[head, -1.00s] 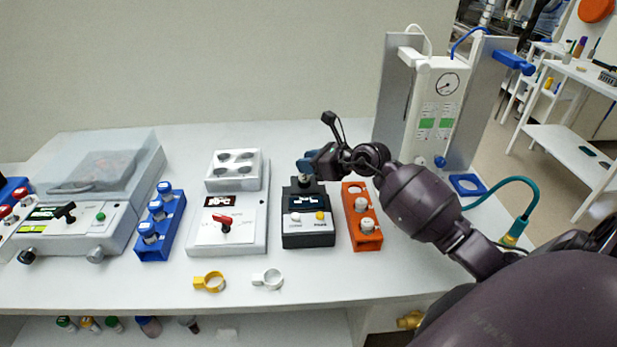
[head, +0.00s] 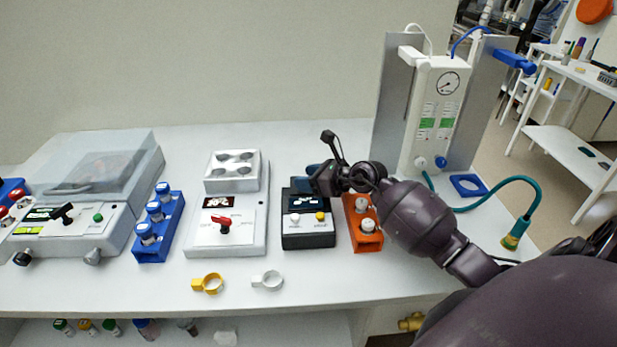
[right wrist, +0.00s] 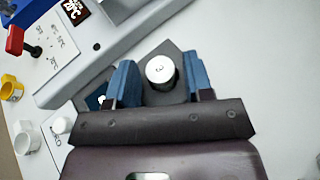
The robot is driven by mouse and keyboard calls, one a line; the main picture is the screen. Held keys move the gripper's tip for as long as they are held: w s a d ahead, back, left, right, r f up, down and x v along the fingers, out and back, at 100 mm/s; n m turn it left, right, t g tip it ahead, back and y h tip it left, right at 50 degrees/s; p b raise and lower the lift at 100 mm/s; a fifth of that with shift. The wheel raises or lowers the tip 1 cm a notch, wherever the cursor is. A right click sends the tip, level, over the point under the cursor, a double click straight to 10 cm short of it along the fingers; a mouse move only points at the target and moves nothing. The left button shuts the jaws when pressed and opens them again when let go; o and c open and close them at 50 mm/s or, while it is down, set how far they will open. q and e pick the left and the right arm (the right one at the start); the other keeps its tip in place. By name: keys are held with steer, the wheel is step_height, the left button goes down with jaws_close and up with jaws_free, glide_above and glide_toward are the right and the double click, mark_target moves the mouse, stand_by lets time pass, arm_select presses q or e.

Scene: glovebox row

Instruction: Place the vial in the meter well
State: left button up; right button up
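The vial (right wrist: 160,70) has a pale round cap marked 3. In the right wrist view it stands between the two blue fingers of my right gripper (right wrist: 160,82), with a narrow gap showing on each side of the cap. A dark grey block, the rear part of the meter (right wrist: 178,56), lies around and behind it. In the head view the black meter (head: 308,232) has a display and white and yellow buttons. My right gripper (head: 314,178) covers its back end, so the well and vial are hidden there. How deep the vial sits cannot be told. My left gripper is not in view.
Just right of the meter is an orange rack (head: 366,242) with white-capped vials. To its left stand a white device with a red knob (head: 223,226) and a blue vial rack (head: 154,253). Yellow (head: 208,284) and white (head: 267,281) rings lie in front on open bench.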

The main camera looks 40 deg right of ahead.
steer(key=shift+o, duration=0.4)
steer(key=shift+r, duration=0.1)
steer(key=shift+s+r, duration=0.1)
steer(key=shift+r, duration=0.05)
steer(key=v, duration=1.1)
steer(key=shift+s+d, duration=0.2)
steer(key=shift+s, duration=0.1)
steer(key=shift+r, duration=0.1)
